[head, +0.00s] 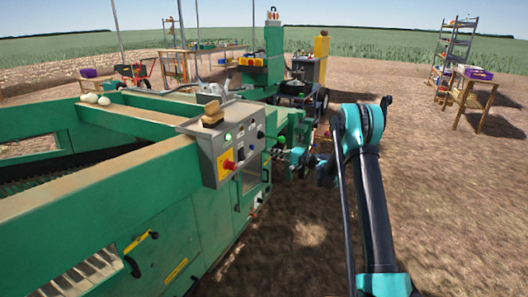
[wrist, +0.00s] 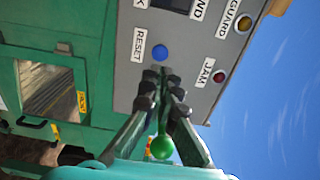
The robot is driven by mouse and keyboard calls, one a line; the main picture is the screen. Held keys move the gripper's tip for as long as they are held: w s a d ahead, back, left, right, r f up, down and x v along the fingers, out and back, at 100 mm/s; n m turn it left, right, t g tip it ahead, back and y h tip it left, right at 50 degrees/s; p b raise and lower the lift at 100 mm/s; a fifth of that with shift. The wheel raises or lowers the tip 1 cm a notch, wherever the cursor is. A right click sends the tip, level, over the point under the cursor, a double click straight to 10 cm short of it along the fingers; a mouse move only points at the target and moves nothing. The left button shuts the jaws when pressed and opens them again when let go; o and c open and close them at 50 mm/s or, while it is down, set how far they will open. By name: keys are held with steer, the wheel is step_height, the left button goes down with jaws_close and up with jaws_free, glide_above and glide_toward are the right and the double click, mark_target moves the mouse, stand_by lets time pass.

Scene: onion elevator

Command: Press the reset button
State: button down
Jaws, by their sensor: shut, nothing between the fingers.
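The reset button (wrist: 160,53) is a round blue button on the grey control panel, beside the label RESET in the wrist view. My gripper (wrist: 162,74) is shut and empty. Its dark fingertips appear just below the button in that picture; I cannot tell whether they touch the panel. In the head view the control panel (head: 208,150) is on the side of the green machine, and my gripper (head: 279,151) is at its right. The reset button is too small to make out surely there.
A red light labelled JAM (wrist: 219,76) and a GUARD light (wrist: 244,24) are near the button. A red stop button (head: 229,165) on a yellow plate is on the panel. A green ball-ended part (wrist: 161,147) shows between my finger links. Bare ground lies right of the machine.

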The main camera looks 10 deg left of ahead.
steer(key=v, duration=0.5)
steer(key=shift+s+d, duration=0.1)
steer(key=shift+d, duration=0.25)
steer(key=s+d+r+n+g+h, duration=0.1)
steer(key=s+d+h, duration=0.25)
steer(key=s, duration=0.75)
steer(key=s+d+r+n+g+h, duration=0.1)
steer(key=s+d+r+h, duration=0.3)
steer(key=s, duration=0.6)
steer(key=s+d+f+h, duration=0.3)
steer(key=s+d, duration=0.2)
steer(key=s, duration=0.4)
steer(key=s+d+f+n+h, duration=0.1)
steer(key=s+d+f+h, duration=0.2)
steer(key=s, duration=0.6)
steer(key=s+d+f+n+h, duration=0.1)
steer(key=s+d+f+h, duration=0.2)
steer(key=s+d, duration=0.5)
steer(key=shift+s+f, duration=0.25)
steer(key=shift+s, duration=0.5)
